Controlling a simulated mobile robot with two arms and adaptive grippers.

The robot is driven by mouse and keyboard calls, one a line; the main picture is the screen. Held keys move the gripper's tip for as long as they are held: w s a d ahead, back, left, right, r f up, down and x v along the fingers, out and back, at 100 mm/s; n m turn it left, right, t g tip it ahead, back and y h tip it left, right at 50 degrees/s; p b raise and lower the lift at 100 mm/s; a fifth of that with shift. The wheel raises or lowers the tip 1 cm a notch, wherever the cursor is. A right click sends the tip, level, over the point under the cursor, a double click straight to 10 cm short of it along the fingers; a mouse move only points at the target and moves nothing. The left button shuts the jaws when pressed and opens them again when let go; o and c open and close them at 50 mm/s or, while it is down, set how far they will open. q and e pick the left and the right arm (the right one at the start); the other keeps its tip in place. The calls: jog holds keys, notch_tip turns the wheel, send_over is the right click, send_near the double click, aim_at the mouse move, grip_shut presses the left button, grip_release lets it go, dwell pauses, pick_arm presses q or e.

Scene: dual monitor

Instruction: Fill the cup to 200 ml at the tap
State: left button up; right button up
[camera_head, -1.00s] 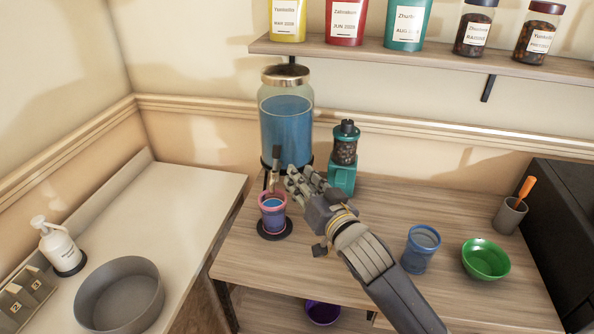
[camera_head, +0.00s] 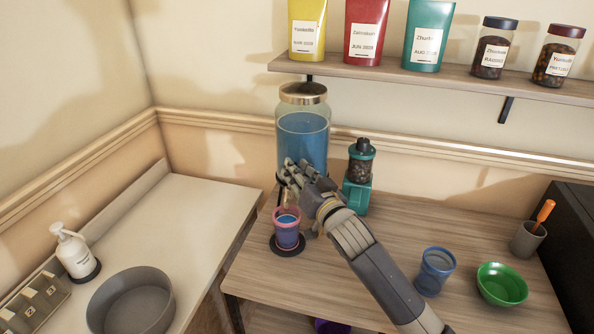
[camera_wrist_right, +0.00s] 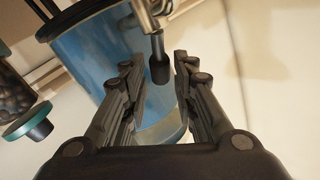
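The pink-rimmed cup (camera_head: 287,236) stands upright on a round black coaster (camera_head: 288,249) below the dispenser's tap, with blue liquid visible inside. Its level in ml cannot be read. The glass dispenser (camera_head: 303,138) with a copper lid holds blue liquid. My right gripper (camera_head: 291,172) is above the cup, in front of the dispenser, and hides most of the tap. In the right wrist view, the tap's dark lever (camera_wrist_right: 159,62) shows between the two separated fingers of the right gripper (camera_wrist_right: 157,75). I cannot tell whether they touch it. My left gripper is not in view.
A teal grinder (camera_head: 358,180) stands close right of the dispenser. A blue cup (camera_head: 434,272), a green bowl (camera_head: 502,285) and a grey pot (camera_head: 528,240) stand farther right. A shelf (camera_head: 420,80) with packets and jars hangs above.

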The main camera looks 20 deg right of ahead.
jog(key=shift+w, duration=0.15)
grip_shut()
jog(key=n+t+b, duration=0.1)
jog(key=b, duration=0.1)
jog(key=s+n+t+b, duration=0.1)
jog(key=b, duration=0.1)
jog(key=shift+a+y, duration=0.3)
jog(key=shift+a, duration=0.05)
grip_release()
